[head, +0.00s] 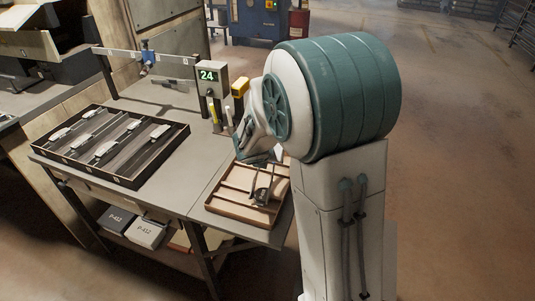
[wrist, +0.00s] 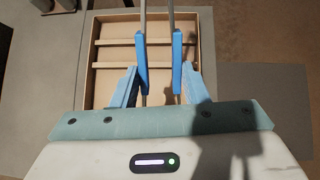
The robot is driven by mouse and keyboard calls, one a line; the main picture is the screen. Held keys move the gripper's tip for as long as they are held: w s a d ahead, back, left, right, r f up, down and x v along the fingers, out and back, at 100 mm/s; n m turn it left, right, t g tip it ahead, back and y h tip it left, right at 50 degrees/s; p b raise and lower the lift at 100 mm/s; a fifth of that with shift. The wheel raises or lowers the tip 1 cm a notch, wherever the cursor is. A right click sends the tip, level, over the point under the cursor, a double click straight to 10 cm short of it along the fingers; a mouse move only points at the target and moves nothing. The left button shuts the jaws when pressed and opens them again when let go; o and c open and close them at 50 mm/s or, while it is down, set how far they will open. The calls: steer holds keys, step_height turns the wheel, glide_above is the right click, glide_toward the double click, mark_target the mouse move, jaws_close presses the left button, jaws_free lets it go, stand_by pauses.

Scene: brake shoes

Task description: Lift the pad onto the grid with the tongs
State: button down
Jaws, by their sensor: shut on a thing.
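My gripper (wrist: 160,82) is shut on the tongs (wrist: 142,62), whose two blue-sleeved metal arms run forward between its blue fingers in the wrist view. The tongs' arms stand apart, with no object visible between them; their far tips are cut off at the top. In the head view the tongs (head: 262,191) hang over a shallow wooden tray (head: 246,216) with dividers. My arm partly hides this tray and my gripper. A black compartmented tray (head: 150,178) at left holds several pale, elongated pieces (head: 105,148). I cannot tell which thing is the pad or the grid.
A grey post with a green "24" display (head: 208,75) and a yellow device (head: 240,88) stand behind the wooden tray. A rail with a blue clamp (head: 148,57) runs along the back. Boxes (head: 147,233) sit on the lower shelf. Bare tabletop (head: 190,190) lies between the trays.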

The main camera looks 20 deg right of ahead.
step_height(320, 180, up, 10)
steer(key=p, duration=0.9)
steer(key=shift+r, duration=0.35)
